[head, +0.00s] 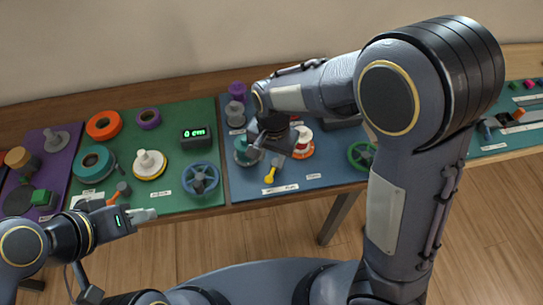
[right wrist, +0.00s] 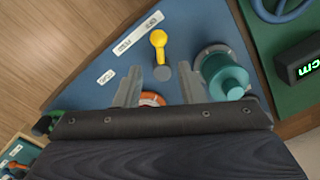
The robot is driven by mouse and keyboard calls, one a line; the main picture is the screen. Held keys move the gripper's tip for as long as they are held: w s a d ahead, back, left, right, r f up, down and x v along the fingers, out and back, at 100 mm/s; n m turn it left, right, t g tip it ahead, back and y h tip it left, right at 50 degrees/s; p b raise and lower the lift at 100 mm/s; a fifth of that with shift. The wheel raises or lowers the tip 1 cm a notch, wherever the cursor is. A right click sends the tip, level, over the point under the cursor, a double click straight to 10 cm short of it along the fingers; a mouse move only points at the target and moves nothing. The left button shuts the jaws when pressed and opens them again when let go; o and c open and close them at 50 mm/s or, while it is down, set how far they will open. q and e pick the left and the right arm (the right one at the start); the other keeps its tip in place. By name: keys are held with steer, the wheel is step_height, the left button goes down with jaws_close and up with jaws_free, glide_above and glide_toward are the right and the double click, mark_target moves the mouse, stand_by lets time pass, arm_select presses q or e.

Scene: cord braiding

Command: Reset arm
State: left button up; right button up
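My right gripper (head: 264,152) hangs over the blue mat (head: 330,172) in the middle of the bench. In the right wrist view its two fingers (right wrist: 160,90) stand apart with nothing held between them. Beyond the fingers are a yellow-handled lever (right wrist: 158,42), a teal spool (right wrist: 226,76) and an orange and white spool (right wrist: 152,99), partly hidden by the gripper. My left gripper (head: 146,214) is low at the left, in front of the bench edge and away from the objects. Its fingers look close together, but the gap is too small to judge.
The green mat (head: 210,125) holds orange (head: 104,125) and teal (head: 93,163) rings, a white spool (head: 150,163), a digital readout (head: 195,135) and a blue handwheel (head: 200,179). A green wheel (head: 361,155) sits near my right arm. Open floor (head: 270,230) lies in front.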

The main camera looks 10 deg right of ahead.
steer(key=s+d+r+n+t+y, duration=0.1)
steer(key=s+d+r+n+t, duration=0.1)
steer(key=s+d+r, duration=0.3)
steer(key=s+d+r+n+t+y, duration=0.2)
steer(key=s+d+r, duration=0.4)
steer(key=s, duration=0.6)
steer(key=d+t, duration=0.1)
steer(key=d, duration=0.1)
steer(key=shift+d+n, duration=0.3)
steer(key=shift+d, duration=0.05)
